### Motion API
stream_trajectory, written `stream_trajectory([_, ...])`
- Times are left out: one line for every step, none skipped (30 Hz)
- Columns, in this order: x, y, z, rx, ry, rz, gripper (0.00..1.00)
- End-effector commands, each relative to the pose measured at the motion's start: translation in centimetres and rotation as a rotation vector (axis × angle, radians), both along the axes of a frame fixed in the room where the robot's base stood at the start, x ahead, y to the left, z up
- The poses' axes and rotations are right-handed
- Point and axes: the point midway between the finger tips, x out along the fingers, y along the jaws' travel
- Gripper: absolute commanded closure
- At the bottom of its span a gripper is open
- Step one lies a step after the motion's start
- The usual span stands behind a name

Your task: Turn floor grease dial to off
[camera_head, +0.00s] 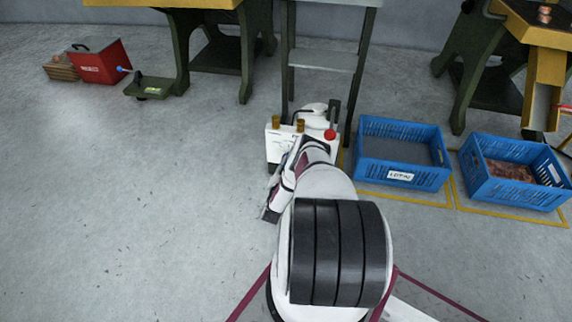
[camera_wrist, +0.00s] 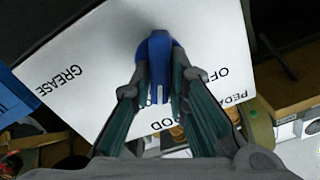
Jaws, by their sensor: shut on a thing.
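A blue dial (camera_wrist: 158,48) sits on a white plate (camera_wrist: 95,45) in the wrist view. The plate bears black lettering: GREASE at the left, a word starting OF at the right, and partly covered words at the right corner and bottom. My gripper (camera_wrist: 162,82) is closed around the dial, one finger on each side. The lower part of the dial lies between the fingers, so its pointing direction is hard to tell. In the head view my arm reaches down to the floor area, and the dial and fingertips cannot be made out there.
Two blue crates (camera_head: 402,180) (camera_head: 513,198) stand at the right inside yellow floor lines. A white unit (camera_head: 280,140) with brass tops and a red knob stands beyond my arm. A red box (camera_head: 99,65) is at the back left. The left floor is clear.

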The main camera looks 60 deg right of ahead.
Motion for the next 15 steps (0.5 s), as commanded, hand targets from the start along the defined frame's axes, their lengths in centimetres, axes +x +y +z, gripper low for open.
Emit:
stream_trajectory([0.14,0.12,0.09,-0.018,0.04,0.004,1.0])
stream_trajectory([0.15,0.13,0.1,-0.028,0.066,0.004,1.0])
stream_trajectory([0.2,0.14,0.11,-0.043,0.101,0.005,1.0])
stream_trajectory([0.19,0.12,0.12,-0.054,0.127,0.004,1.0])
stream_trajectory([0.24,0.15,0.12,-0.065,0.154,0.004,1.0])
stream_trajectory([0.23,0.13,0.12,-0.08,0.189,0.005,1.0])
stream_trajectory([0.26,0.15,0.1,-0.09,0.216,0.004,1.0])
stream_trajectory([0.27,0.15,0.1,-0.102,0.242,0.005,1.0])
stream_trajectory([0.27,0.17,0.08,-0.116,0.277,0.004,1.0])
stream_trajectory([0.29,0.18,0.07,-0.127,0.304,0.004,1.0])
stream_trajectory([0.28,0.17,0.06,-0.138,0.33,0.005,1.0])
stream_trajectory([0.31,0.2,0.04,-0.152,0.365,0.004,1.0])
stream_trajectory([0.3,0.2,0.03,-0.163,0.392,0.004,1.0])
stream_trajectory([0.3,0.2,0.02,-0.174,0.417,0.004,1.0])
stream_trajectory([0.33,0.22,0.03,-0.189,0.453,0.003,1.0])
